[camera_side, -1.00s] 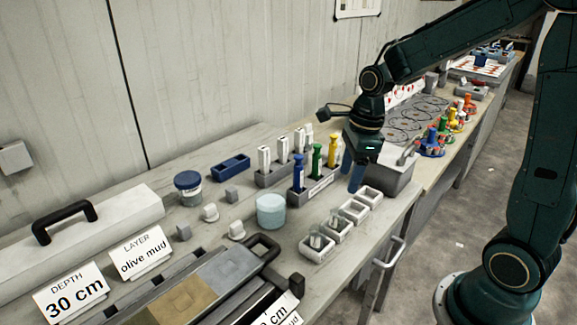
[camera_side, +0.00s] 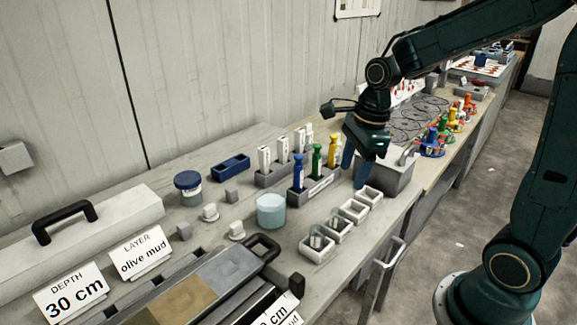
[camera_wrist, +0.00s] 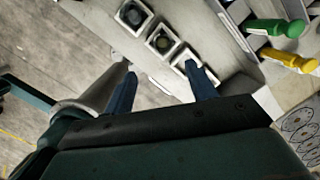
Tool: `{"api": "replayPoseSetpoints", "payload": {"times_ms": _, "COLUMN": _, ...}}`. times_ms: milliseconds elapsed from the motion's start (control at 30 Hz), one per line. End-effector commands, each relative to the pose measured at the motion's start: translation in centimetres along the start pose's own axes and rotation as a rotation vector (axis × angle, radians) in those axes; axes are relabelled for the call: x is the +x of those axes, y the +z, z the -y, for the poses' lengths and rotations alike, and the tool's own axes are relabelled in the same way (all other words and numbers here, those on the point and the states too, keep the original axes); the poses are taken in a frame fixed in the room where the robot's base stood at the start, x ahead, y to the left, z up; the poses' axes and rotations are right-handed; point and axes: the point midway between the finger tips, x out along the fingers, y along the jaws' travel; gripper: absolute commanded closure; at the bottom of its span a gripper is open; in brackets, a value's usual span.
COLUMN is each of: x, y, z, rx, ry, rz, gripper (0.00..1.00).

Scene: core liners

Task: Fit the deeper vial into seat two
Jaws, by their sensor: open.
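A row of small white square seats (camera_side: 353,211) stands near the bench's front edge. The two nearest the camera each hold a small upright vial: one in the front seat (camera_side: 317,244) and one in the seat behind it (camera_side: 336,225). From above in the wrist view, these show as a dark round top (camera_wrist: 134,15) and an olive round top (camera_wrist: 162,42). The two farther seats look empty. I cannot read which vial is deeper or any seat numbers. My gripper (camera_side: 355,178) is open and empty above the far end of the row; its fingers also show in the wrist view (camera_wrist: 160,72).
A grey rack (camera_side: 312,190) holds blue, green and yellow tools beside the row. A grey bin (camera_side: 390,175) stands just beyond my gripper. A pale blue jar (camera_side: 271,211) and label cards (camera_side: 140,253) lie nearer; one reads 30 cm, another olive mud.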

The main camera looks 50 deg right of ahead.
Motion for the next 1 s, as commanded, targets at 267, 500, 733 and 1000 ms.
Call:
{"api": "replayPoseSetpoints", "payload": {"times_ms": 267, "x": -3.2, "y": 0.2, "z": -2.8, "rx": -0.428, "ry": -0.078, "rz": -0.003, "gripper": 0.44}}
{"api": "replayPoseSetpoints", "payload": {"times_ms": 500, "x": -5.6, "y": -0.1, "z": -5.5, "rx": -0.838, "ry": -0.148, "rz": -0.03, "gripper": 0.44}}
{"api": "replayPoseSetpoints", "payload": {"times_ms": 733, "x": -7.4, "y": -0.7, "z": -8.1, "rx": -1.226, "ry": -0.214, "rz": -0.077, "gripper": 0.44}}
{"api": "replayPoseSetpoints", "payload": {"times_ms": 1000, "x": -8.9, "y": -1.7, "z": -11.0, "rx": -1.674, "ry": -0.286, "rz": -0.162, "gripper": 0.44}}
